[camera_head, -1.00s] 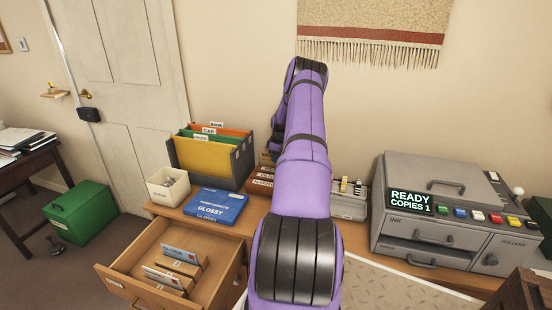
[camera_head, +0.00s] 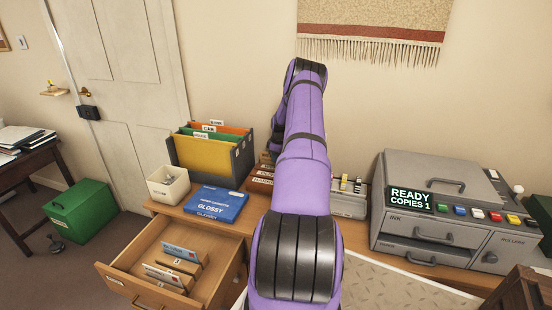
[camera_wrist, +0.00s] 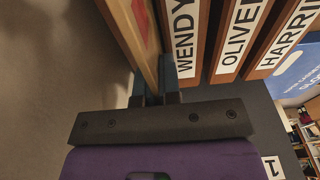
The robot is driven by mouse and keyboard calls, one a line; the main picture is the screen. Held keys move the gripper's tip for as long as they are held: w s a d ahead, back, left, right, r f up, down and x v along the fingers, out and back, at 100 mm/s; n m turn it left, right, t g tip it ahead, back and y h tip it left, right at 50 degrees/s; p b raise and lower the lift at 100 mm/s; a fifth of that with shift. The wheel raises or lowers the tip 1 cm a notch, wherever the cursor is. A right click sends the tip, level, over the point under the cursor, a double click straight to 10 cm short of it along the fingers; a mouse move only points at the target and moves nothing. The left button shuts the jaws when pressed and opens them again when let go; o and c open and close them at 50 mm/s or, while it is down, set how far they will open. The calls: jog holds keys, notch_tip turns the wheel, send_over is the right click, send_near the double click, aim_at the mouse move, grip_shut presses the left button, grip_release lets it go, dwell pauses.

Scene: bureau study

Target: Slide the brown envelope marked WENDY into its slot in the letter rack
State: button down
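In the wrist view my gripper (camera_wrist: 154,92) is shut on a thin tan-brown envelope (camera_wrist: 152,45), seen nearly edge-on. Its marking cannot be read from here. The letter rack shows just to the right of it, with brown dividers carrying white labels: WENDY (camera_wrist: 185,38), OLIVER (camera_wrist: 238,38) and a partly cut-off HARRI label (camera_wrist: 296,28). The envelope is beside the WENDY label, on its left; I cannot tell whether its far edge is inside a slot. In the head view my arm hides the gripper, the envelope and most of the rack (camera_head: 262,178).
An open drawer (camera_head: 222,287) holds several upright cards. A blue GLOSSY box (camera_head: 215,204), a cream bin (camera_head: 167,186) and a folder holder (camera_head: 243,160) stand left of my arm. A grey copier (camera_head: 405,180) stands right. The wall is close behind.

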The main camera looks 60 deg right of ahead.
jog(key=shift+f, duration=0.15)
jog(key=c, duration=1.2)
grip_release()
jog(key=shift+c, duration=0.2)
jog(key=r, duration=0.3)
jog(key=s+r, duration=0.1)
jog(key=r, duration=0.6)
jog(key=shift+s+d+r, duration=0.1)
jog(key=shift+s+r, duration=0.05)
jog(key=shift+r, duration=0.25)
